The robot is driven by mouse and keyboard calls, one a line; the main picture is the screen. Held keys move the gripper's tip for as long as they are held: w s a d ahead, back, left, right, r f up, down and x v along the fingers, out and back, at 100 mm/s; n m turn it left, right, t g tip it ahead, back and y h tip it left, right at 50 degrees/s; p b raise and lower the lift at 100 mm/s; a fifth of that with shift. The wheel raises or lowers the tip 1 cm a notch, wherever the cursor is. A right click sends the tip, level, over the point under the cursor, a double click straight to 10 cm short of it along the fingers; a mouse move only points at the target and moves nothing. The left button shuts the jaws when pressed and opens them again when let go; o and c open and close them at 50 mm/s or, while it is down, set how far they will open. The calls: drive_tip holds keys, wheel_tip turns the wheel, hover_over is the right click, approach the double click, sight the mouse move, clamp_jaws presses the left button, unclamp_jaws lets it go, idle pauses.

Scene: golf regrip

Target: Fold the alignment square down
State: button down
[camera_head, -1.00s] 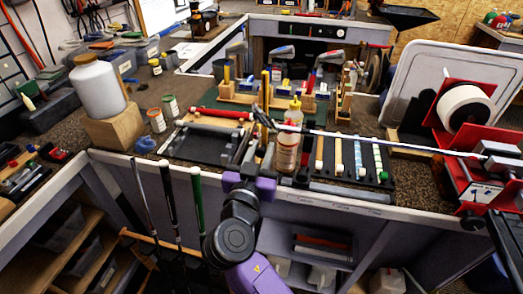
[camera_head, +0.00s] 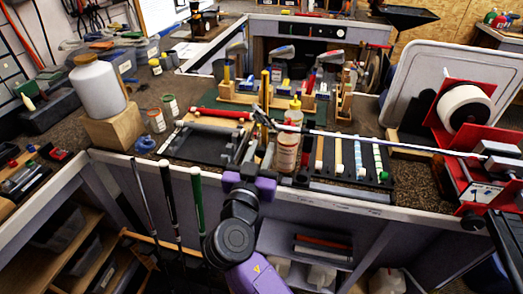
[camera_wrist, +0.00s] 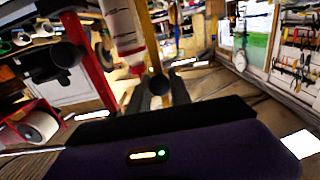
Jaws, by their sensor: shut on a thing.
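A golf club shaft (camera_head: 380,139) runs across the bench from just beyond my gripper to the red vise (camera_head: 488,170) at the right.
A black tray (camera_head: 195,150) lies left of my gripper. Several grips lie on a black mat (camera_head: 385,184) to the right. A wooden rack with clubs (camera_head: 240,97) stands behind. A white jug (camera_head: 97,88) stands on a wooden block at the left.

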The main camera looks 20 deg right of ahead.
drive_tip(key=shift+w+a+f+n+b, duration=1.35)
drive_tip(key=shift+a+f+n, duration=0.55)
drive_tip(key=shift+n, duration=1)
drive_tip(key=shift+w+a+f+n+b, duration=1.2)
drive_tip(key=shift+a+f+n+b, duration=0.35)
drive_tip(key=shift+f+n, duration=1.05)
drive_tip(key=shift+w+a+f+n+b, duration=1.3)
drive_tip(key=shift+a+f+n, duration=0.5)
drive_tip(key=shift+n, duration=1.4)
drive_tip(key=c, duration=1.2)
unclamp_jaws()
drive_tip(key=shift+f, duration=0.1)
